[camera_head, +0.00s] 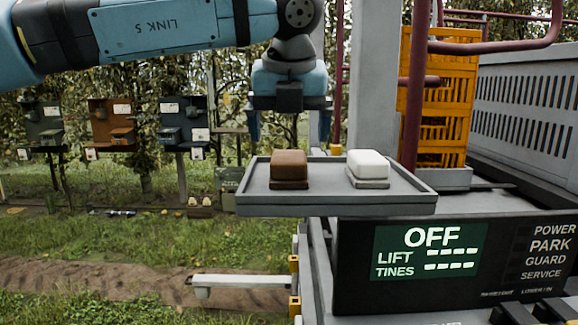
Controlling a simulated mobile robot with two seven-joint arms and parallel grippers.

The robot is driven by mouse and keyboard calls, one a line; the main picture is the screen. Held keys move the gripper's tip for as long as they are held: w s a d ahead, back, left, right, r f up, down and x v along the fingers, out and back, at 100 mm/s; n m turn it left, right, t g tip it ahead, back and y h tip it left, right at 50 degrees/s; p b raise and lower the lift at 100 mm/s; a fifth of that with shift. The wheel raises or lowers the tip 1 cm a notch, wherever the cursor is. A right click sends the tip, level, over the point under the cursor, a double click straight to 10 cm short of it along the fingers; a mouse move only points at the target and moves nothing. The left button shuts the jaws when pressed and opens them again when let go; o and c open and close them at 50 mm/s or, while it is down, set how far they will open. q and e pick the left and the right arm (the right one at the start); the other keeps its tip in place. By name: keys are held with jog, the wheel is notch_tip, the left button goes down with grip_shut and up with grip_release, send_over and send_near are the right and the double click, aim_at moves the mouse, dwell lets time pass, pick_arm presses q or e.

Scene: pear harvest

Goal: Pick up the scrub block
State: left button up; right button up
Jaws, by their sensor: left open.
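A grey tray (330,196) holds two small blocks, each on a thin base. The brown block (289,164) is on the left and the white block (368,164) is on the right, with a gap between them. Neither carries a readable label, so I cannot tell for sure which is the scrub block. My left gripper (290,136) points down with its fingers spread wide and nothing between them. It appears above the brown block, apart from it; its exact depth over the tray is hard to judge. My right gripper is not in view.
A black panel (455,265) reading OFF, LIFT, TINES stands in front at the right. A grey post (374,75) and dark red rails rise behind the tray. Orange crates (442,95) stand at the back right. Box stations (112,122) stand on grass at the left.

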aim_at(289, 155)
pick_arm(q)
jog(key=shift+p+x, duration=0.6)
jog(key=shift+x, duration=2.2)
jog(key=shift+s, duration=0.2)
jog(key=shift+c, duration=0.2)
jog(key=c, duration=1)
